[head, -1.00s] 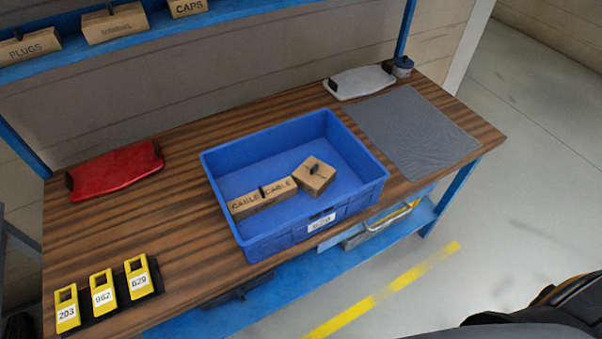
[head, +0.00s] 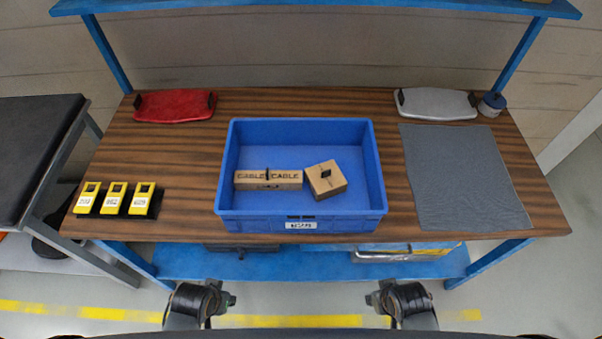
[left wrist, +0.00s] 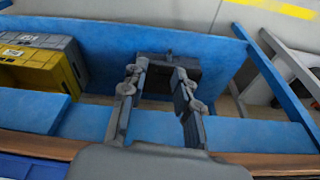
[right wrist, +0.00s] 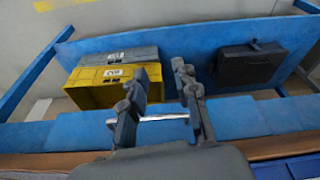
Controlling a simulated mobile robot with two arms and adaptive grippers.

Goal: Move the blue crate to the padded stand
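The blue crate (head: 375,185) sits upright on the wooden workbench (head: 180,215), near its front edge. The padded stand (head: 35,140) has a dark flat top on a grey metal frame and stands left of the bench, partly cut off by the picture edge. My left gripper (head: 228,300) and right gripper (head: 372,299) are in front of the bench, apart from the crate. Both wrist views show spread fingers with nothing between them, left (left wrist: 160,78) and right (right wrist: 160,80).
Yellow numbered holders (head: 115,200) stand at the bench's left front. A red board (head: 175,106) and a white board (head: 437,104) lie at the back. A grey mat (head: 463,180) covers the right side. A blue lower shelf (head: 310,263) holds bins.

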